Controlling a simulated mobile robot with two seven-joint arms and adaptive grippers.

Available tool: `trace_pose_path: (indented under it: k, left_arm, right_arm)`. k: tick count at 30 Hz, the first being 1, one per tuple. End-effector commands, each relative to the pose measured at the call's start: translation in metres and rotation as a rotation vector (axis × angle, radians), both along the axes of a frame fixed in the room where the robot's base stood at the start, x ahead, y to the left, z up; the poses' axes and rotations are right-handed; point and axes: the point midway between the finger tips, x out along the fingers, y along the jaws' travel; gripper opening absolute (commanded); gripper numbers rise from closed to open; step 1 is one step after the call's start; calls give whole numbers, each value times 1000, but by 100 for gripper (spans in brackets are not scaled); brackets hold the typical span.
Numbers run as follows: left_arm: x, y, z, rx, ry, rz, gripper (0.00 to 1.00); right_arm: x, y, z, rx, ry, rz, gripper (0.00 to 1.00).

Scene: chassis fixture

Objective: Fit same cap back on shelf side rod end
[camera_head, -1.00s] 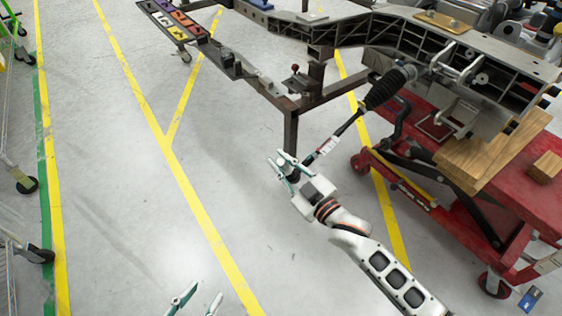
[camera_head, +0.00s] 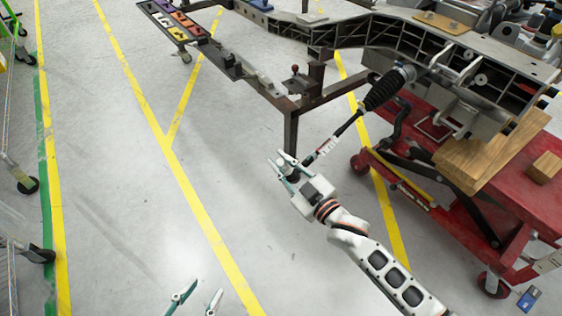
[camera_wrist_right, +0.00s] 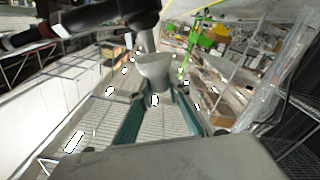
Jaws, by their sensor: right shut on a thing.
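The rod (camera_head: 345,126) runs from its black ribbed boot (camera_head: 385,89) at the chassis down to the left, ending at my right gripper (camera_head: 283,166). In the right wrist view, my right gripper (camera_wrist_right: 158,98) is shut on a pale grey, cup-shaped cap (camera_wrist_right: 155,72) at its fingertips. The black rod end (camera_wrist_right: 105,16) is just above, and a pale stem (camera_wrist_right: 147,38) comes down from it to the cap's mouth. I cannot tell whether the cap is seated. The cap is not clear in the head view. My left gripper (camera_head: 204,294) is at the bottom edge, fingers apart and empty.
The dark chassis frame (camera_head: 345,36) stands at the top on a metal stand (camera_head: 290,135). A red lift cart (camera_head: 520,190) with wooden blocks (camera_head: 545,167) is at the right. A coloured tray (camera_head: 172,18) is at the upper left. Open floor lies left of my right gripper.

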Motion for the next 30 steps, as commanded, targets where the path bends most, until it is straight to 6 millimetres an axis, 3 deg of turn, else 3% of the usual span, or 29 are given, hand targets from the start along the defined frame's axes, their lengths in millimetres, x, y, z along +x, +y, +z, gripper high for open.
trace_pose_path:
  k: [30]
  left_arm:
    - [-11,0,-22,0,41,0,34]
  right_arm:
    - [6,-10,-26,-1,1,-1,5]
